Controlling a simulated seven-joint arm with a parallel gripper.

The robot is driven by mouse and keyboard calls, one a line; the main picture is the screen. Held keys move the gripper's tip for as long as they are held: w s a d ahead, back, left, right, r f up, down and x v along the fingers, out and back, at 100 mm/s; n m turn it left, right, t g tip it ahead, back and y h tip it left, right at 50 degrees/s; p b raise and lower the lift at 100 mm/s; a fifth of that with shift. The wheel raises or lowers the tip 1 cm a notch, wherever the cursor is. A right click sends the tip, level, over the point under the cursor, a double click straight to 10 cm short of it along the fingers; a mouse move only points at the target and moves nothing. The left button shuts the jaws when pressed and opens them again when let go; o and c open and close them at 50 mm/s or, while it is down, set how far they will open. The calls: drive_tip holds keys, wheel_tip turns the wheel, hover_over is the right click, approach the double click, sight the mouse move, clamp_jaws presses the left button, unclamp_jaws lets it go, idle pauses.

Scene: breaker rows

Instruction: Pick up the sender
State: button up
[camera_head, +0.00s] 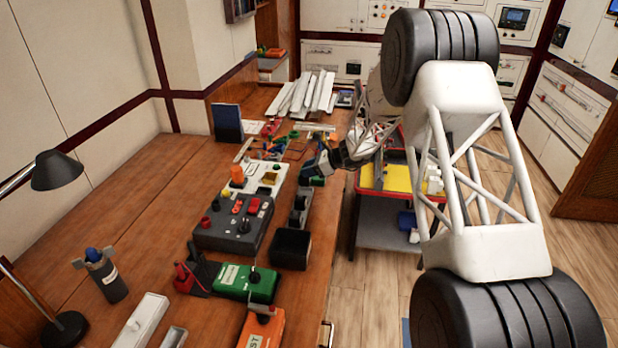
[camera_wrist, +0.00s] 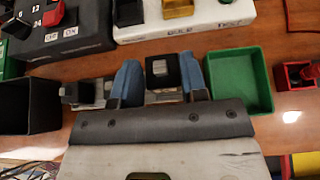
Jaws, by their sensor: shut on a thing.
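My gripper (camera_wrist: 160,82) shows in the wrist view with a blue finger on each side of a small black block (camera_wrist: 162,68) with a pale square on its face. It is shut on this block, which sits over a grey base. In the head view my gripper (camera_head: 318,165) is low at the far right part of the bench, by the grey strip with dark knobs (camera_head: 299,207). The fingers' contact is too small to tell there. No label readable here names the sender, so I cannot tell whether the black block is it.
A green tray (camera_wrist: 240,82) is close right of the fingers, and a black bin (camera_wrist: 27,107) is left. A dark control box (camera_head: 232,228) and a white box (camera_wrist: 185,22) lie beyond. Green (camera_head: 248,283) and orange (camera_head: 262,329) boxes stand nearer.

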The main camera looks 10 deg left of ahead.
drive_tip(key=shift+r, duration=2.4)
drive_tip(key=shift+s, duration=0.1)
drive_tip(key=s, duration=1.3)
hover_over(295, 230)
drive_tip(key=s+d, duration=0.1)
drive_tip(key=s, duration=0.4)
drive_tip(key=shift+w+d+r, duration=0.1)
drive_tip(key=shift+w, duration=0.1)
drive_tip(key=shift+f, duration=3.1)
drive_tip(key=shift+f, duration=1.9)
